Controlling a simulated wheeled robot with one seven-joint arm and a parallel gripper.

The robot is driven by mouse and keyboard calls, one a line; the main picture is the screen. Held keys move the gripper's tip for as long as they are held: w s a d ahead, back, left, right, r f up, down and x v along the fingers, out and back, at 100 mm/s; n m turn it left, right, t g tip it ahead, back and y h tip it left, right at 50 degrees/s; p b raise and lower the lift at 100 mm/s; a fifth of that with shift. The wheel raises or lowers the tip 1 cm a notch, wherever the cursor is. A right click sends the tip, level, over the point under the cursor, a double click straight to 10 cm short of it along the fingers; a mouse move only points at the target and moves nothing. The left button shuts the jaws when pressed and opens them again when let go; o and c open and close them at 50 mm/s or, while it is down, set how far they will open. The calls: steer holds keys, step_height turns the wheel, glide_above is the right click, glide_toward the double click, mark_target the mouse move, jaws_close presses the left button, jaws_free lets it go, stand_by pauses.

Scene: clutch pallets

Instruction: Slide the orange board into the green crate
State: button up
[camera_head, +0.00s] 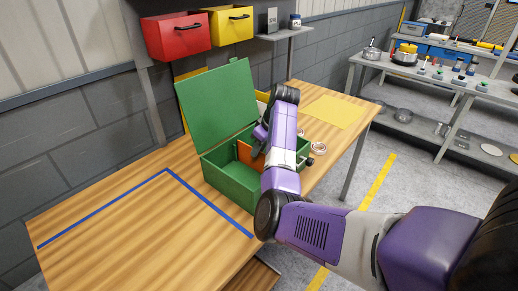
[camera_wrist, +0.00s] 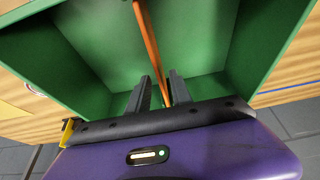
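The green crate (camera_head: 228,178) stands on the wooden table with its lid (camera_head: 215,105) raised at the back left. The orange board (camera_head: 247,153) stands on edge inside the crate, partly hidden by my arm. In the wrist view the orange board (camera_wrist: 148,40) shows edge-on, running up from between my fingers. My gripper (camera_wrist: 160,88) reaches into the crate with one finger on each side of the board. Narrow gaps show between the fingers and the board, so it looks open. In the head view my arm hides the fingertips.
A blue tape line (camera_head: 168,170) marks the clear left part of the table (camera_head: 130,235). A yellow sheet (camera_head: 335,111) lies on the table's right part. Small round items (camera_head: 319,148) lie right of the crate. Red (camera_head: 177,36) and yellow (camera_head: 231,25) bins hang above.

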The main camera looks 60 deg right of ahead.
steer(key=shift+r, duration=0.1)
steer(key=b+v, duration=0.1)
steer(key=v, duration=0.6)
steer(key=shift+s+r, duration=0.2)
steer(key=shift+r, duration=0.1)
